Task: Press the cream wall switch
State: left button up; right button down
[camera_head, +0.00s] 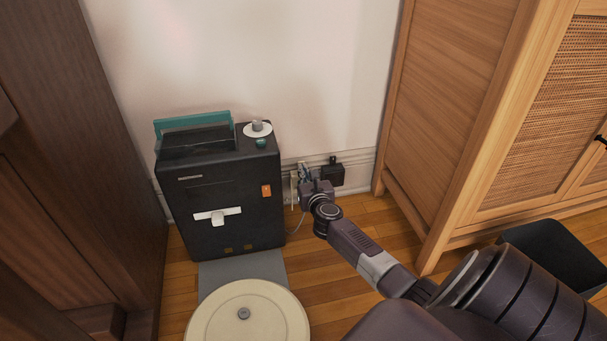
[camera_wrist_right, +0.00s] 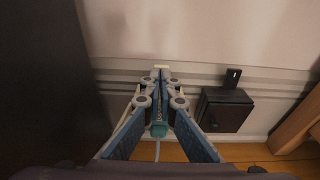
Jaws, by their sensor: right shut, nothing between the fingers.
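The cream wall switch (camera_head: 294,188) is low on the wall, just right of the black appliance; my right gripper hides much of it. In the right wrist view a small cream edge (camera_wrist_right: 161,67) shows just beyond my fingertips. My right gripper (camera_head: 304,172) is shut and empty, reaching toward the wall at the switch. In the wrist view its fingertips (camera_wrist_right: 160,76) meet in front of the cream part; I cannot tell whether they touch it. My left gripper is out of view.
The black appliance (camera_head: 228,200) with a teal handle stands left. A round cream robot vacuum (camera_head: 215,315) sits before it. A teal plug (camera_wrist_right: 158,129) with a pale cable hangs below my fingers. A black wall box (camera_head: 331,175) and wooden cabinet (camera_head: 440,110) are right.

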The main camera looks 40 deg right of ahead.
jog(key=shift+w+d, duration=0.2)
jog(key=shift+w, duration=0.05)
jog(key=shift+r, duration=0.1)
jog(key=shift+w+d+r+p, duration=0.15)
jog(key=shift+w+r+p, duration=0.2)
jog(key=shift+p, duration=0.45)
jog(key=shift+f, duration=0.1)
